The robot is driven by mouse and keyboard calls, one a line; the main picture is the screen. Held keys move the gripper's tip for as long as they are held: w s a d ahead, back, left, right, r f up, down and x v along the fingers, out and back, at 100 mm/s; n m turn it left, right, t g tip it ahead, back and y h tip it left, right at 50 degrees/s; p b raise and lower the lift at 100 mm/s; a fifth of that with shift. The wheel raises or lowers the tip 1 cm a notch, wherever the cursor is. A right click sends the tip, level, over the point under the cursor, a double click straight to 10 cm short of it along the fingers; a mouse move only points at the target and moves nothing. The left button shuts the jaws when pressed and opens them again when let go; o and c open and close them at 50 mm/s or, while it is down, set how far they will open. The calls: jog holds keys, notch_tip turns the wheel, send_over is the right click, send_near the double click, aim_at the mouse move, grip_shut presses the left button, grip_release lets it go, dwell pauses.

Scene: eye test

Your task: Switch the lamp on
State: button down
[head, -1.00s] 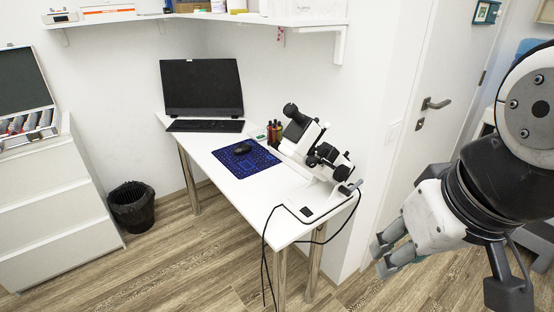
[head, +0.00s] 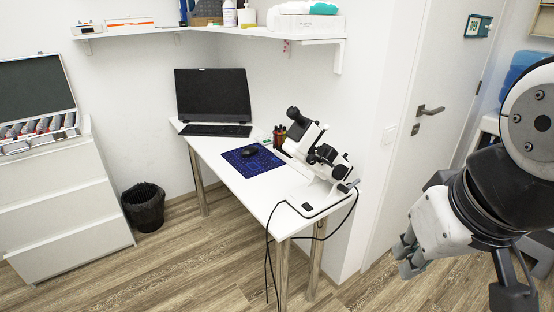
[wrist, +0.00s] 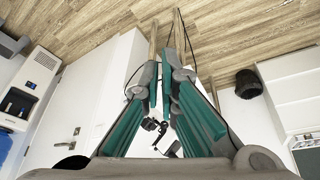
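The lamp is a white and black slit-lamp instrument (head: 328,154) on the right part of the white desk (head: 228,173). I cannot tell whether it is lit. A small black box (head: 307,206) lies on the desk by its base, near the front edge; I cannot make out a switch on it. My gripper (head: 405,262) is apart from the desk, to its right and in front of the door. In the wrist view its green-padded fingers (wrist: 162,82) stand apart with nothing between them. Parts of the instrument (wrist: 152,125) show behind the fingers, partly hidden.
A dark monitor (head: 212,95), keyboard and blue mouse mat (head: 240,164) occupy the desk's far end. Black cables (head: 268,250) hang off its front edge. A shelf (head: 240,33) runs above. A black bin (head: 143,208) stands left. The wooden floor (head: 200,275) in front is clear.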

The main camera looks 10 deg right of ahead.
jog(key=w+d+f+t+h+b, duration=0.1)
jog(key=w+d+t+b, duration=0.15)
jog(key=w, duration=0.85)
jog(key=w+d+f+n+t+h+b, duration=0.15)
jog(key=w+d, duration=0.25)
jog(key=w, duration=0.6)
jog(key=w+d+f+t+b, duration=0.1)
jog(key=w+d+b, duration=0.15)
jog(key=w, duration=0.85)
jog(key=w+a+f+n+y+b, duration=0.1)
jog(key=w+f+y, duration=0.3)
jog(key=f, duration=0.5)
jog(key=w+a+f+n+y+b, duration=0.2)
jog(key=w+a+f+n+y, duration=0.1)
jog(key=w+f, duration=0.5)
jog(key=shift+w+a+f+y, duration=0.25)
jog(key=shift+a+f+y, duration=0.4)
jog(key=shift+a+f, duration=0.25)
jog(key=shift+w+n, duration=0.1)
jog(key=shift+n, duration=0.15)
